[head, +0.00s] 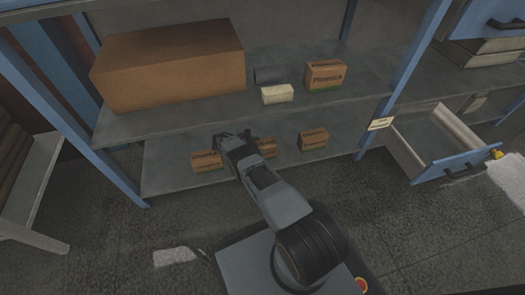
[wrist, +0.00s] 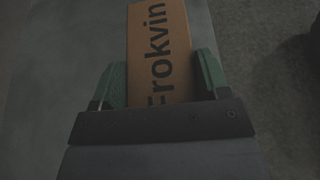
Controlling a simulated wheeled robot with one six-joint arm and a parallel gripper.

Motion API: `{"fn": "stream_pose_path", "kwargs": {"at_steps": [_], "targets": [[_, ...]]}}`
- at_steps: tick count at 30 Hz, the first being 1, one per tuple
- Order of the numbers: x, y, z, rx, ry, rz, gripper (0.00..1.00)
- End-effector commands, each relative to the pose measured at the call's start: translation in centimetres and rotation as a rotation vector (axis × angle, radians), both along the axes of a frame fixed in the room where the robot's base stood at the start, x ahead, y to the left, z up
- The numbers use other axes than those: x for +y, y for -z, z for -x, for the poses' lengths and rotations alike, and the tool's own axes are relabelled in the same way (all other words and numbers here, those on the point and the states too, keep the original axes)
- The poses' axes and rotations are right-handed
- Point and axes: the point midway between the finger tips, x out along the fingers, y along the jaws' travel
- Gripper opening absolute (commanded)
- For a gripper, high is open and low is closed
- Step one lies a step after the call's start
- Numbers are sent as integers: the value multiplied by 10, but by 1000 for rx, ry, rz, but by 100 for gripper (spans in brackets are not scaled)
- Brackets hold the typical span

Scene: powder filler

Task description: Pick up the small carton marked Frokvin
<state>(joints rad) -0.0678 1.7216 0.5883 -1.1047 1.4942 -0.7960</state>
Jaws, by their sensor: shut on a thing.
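The small brown carton marked Frokvin (wrist: 165,30) fills the space between the green finger pads of my gripper (wrist: 164,78) in the wrist view. Its dark lettering runs lengthwise, and its near end is hidden by the gripper body. My gripper is shut on it. In the head view my gripper (head: 233,138) is over the lower shelf, among small cartons. I cannot tell from there which one it holds, or whether the held carton touches the shelf.
On the lower shelf are a left carton (head: 207,161), a middle carton (head: 267,148) partly behind my arm, and a right carton (head: 313,139). The upper shelf (head: 200,108) overhangs, with a large box (head: 170,65). A drawer (head: 440,150) stands open at right.

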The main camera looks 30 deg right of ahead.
Motion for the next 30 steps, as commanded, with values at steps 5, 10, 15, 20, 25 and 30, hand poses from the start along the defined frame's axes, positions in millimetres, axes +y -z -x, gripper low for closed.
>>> {"fn": "stream_pose_path", "kwargs": {"at_steps": [5,10,15,20,25,30], "targets": [[1,0,0,1,-1,0,45],[1,-1,-1,-1,-1,1,30],[1,-1,-1,-1,-1,1,30],[1,-6,-1,-2,-1,2,30],[1,-25,-1,-2,-1,2,30],[4,-44,11,5,-3,1,30]]}}
